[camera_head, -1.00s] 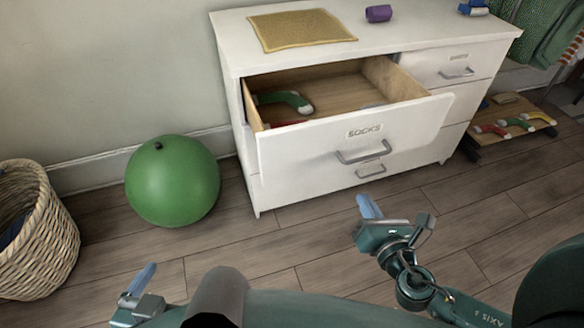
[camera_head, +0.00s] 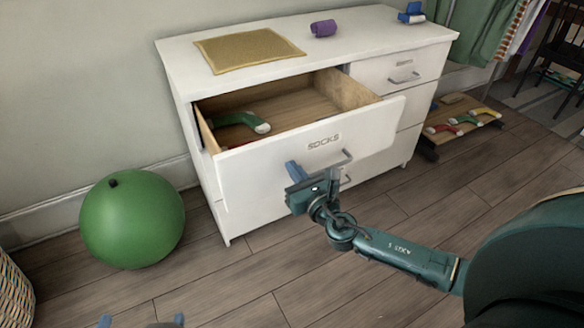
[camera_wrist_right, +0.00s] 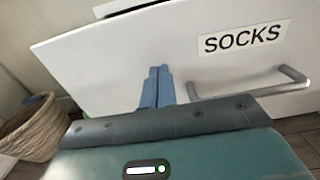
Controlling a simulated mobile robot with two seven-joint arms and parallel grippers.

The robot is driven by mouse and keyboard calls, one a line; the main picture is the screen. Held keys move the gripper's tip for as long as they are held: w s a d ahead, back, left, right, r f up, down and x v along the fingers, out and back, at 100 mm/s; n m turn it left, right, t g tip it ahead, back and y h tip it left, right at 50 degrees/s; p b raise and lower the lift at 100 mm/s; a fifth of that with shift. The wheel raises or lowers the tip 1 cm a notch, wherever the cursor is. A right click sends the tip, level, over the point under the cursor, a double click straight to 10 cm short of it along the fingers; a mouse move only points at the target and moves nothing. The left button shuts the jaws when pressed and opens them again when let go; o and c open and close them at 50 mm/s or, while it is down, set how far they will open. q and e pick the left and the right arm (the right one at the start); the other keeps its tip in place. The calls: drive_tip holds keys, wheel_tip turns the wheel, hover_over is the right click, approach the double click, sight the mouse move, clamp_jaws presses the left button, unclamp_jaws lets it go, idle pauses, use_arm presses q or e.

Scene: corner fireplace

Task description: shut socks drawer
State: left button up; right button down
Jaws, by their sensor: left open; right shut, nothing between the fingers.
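The socks drawer (camera_head: 372,131) of the white dresser (camera_head: 190,82) stands pulled out, with a green sock (camera_head: 238,120) inside. Its white front carries a SOCKS label and a grey handle (camera_head: 346,158). My right gripper (camera_head: 293,170) is shut and empty, in front of the drawer front, left of the handle. In the right wrist view its blue fingertips (camera_wrist_right: 157,86) are together against the backdrop of the drawer front (camera_wrist_right: 130,50), left of the handle (camera_wrist_right: 290,80); I cannot tell whether they touch it. My left gripper (camera_head: 142,321) is open at the bottom edge, mostly cut off.
A green ball (camera_head: 132,222) sits on the floor left of the dresser. A wicker basket (camera_head: 12,300) is at the lower left. A low rack with socks (camera_head: 462,122) stands right of the dresser. The wooden floor in front is clear.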

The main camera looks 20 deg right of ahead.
use_arm(q)
drive_tip(key=shift+f, duration=0.1)
use_arm(e)
drive_tip(key=shift+w, duration=0.65)
